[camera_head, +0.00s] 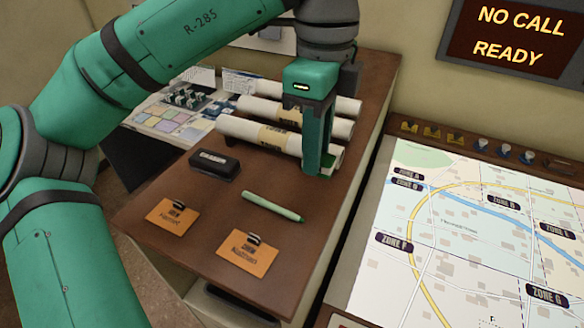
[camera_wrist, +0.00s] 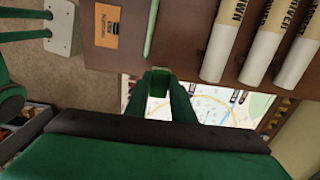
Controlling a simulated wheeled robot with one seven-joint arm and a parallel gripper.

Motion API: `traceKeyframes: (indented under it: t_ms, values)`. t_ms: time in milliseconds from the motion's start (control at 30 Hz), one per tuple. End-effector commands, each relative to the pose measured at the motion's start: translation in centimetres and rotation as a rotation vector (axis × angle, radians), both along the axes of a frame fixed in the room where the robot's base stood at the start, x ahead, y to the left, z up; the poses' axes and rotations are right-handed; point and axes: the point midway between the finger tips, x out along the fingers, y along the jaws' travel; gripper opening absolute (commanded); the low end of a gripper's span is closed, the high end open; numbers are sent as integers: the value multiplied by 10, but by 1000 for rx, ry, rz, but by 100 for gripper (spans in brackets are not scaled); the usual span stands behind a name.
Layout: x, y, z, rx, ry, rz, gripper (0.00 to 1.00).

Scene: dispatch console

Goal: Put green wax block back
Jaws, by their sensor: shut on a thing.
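My gripper (camera_head: 318,168) is pointing down by the right edge of the brown wooden desk, in front of the right ends of the paper rolls. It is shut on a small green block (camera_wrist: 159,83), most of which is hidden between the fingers. In the head view only a bit of green (camera_head: 327,170) shows at the fingertips. In the wrist view the fingertips (camera_wrist: 160,92) lie near the desk edge, with the map behind. I cannot tell whether the block touches the desk.
Several paper rolls (camera_head: 247,133) lie on the desk (camera_head: 200,255). A green pen (camera_head: 272,206), a black case (camera_head: 214,163) and two orange cards (camera_head: 172,217) (camera_head: 248,254) lie in front. The map console (camera_head: 450,230), with several small pieces along its top edge, stands to the right.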

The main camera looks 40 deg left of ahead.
Motion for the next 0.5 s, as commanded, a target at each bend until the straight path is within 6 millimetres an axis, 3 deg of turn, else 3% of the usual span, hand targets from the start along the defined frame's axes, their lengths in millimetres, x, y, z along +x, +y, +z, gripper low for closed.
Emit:
traceKeyframes:
  t_ms: [200, 500]
  values:
    - [11, 37, -31, -4, 2, 2, 4]
    - [18, 59, -58, -1, 1, 3, 4]
